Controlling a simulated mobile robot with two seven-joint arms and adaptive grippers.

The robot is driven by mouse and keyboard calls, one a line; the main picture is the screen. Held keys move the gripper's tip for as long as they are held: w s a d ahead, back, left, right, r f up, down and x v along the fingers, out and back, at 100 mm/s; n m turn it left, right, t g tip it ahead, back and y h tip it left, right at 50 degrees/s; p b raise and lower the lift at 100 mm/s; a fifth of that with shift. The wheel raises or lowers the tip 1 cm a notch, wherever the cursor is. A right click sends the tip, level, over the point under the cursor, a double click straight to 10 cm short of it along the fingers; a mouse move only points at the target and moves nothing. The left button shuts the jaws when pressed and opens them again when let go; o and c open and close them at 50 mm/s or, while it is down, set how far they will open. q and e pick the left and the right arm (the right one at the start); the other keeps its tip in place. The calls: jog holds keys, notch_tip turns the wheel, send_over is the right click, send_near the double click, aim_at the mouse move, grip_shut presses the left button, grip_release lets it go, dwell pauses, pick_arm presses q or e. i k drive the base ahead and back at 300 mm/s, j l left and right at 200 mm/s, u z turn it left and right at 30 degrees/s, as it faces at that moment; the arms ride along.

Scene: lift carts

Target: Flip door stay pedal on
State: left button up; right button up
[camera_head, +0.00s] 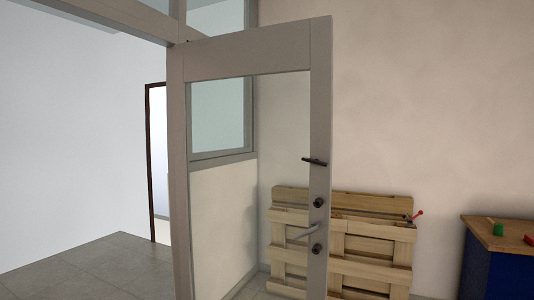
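A grey-framed glass door (321,110) stands open in the middle of the head view. The door's lower edge is cut off by the bottom of the picture, and no door stay pedal shows. Neither of my grippers is in view.
Wooden pallets (372,247) lean against the beige wall behind and right of the door. A blue cabinet with a wooden top (482,228) stands at the far right, with small red and green items on it. Grey tiled floor (95,268) is clear at left.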

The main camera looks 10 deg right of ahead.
aim_at(316, 162)
jog(key=z, duration=0.55)
jog(key=i+j+z, duration=0.45)
jog(key=i+j, duration=1)
jog(key=i, duration=0.1)
